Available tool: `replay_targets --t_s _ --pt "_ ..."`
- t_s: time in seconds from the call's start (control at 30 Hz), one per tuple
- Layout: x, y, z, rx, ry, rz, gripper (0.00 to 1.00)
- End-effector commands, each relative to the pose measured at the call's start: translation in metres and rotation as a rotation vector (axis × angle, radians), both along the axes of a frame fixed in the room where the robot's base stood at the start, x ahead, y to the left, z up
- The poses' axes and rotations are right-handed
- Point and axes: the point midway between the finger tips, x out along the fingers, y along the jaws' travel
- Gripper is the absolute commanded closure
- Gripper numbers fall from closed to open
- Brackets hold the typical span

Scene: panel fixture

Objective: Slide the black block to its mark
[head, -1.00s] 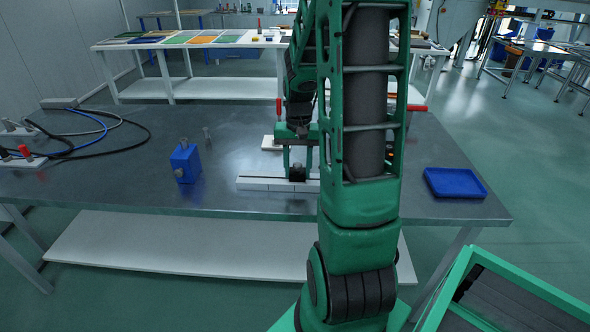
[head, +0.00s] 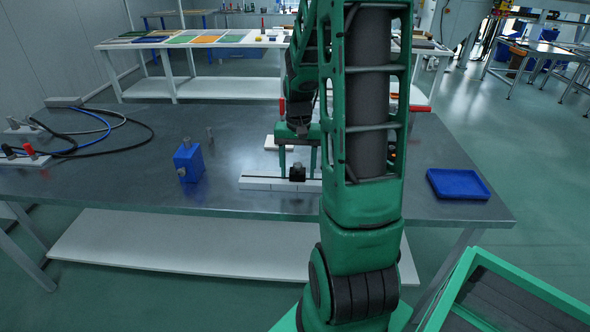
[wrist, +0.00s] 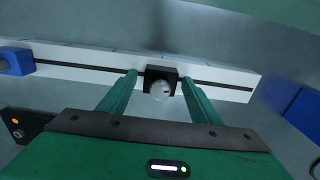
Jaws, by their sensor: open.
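The black block (head: 297,174) sits on a white rail (head: 258,183) on the metal table. In the wrist view the block (wrist: 153,72), with a round grey knob on it, sits over the dark slot of the rail (wrist: 92,57). My gripper (wrist: 159,76) is open, with one green finger on each side of the block. Small gaps seem to show between the fingers and the block. In the head view my gripper (head: 297,177) reaches down to the rail. Thin lines cross the rail, but I cannot tell which is the mark.
A blue block (head: 188,163) with a knob stands left of the rail. A blue tray (head: 458,184) lies at the table's right end. Cables (head: 95,135) lie at the left. A white piece (head: 270,142) lies behind the rail. The table between cables and blue block is clear.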

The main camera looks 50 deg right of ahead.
Motion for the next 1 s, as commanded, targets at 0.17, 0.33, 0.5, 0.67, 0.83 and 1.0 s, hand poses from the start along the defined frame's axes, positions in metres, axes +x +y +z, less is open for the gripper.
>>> replay_targets --t_s 0.17,0.33,0.5,0.67,0.83,1.0 --pt "0.001 -0.001 0.013 -0.002 -0.003 0.0 0.42" --pt "0.002 0.0 0.042 -0.003 -0.004 0.001 0.42" --pt "0.002 -0.001 0.074 -0.003 -0.004 0.0 0.42" --pt "0.002 0.0 0.096 -0.002 -0.002 0.0 0.42" --pt "0.002 0.0 0.106 0.0 0.0 0.0 0.42" --pt "0.001 0.0 0.107 0.0 0.001 0.0 0.42"
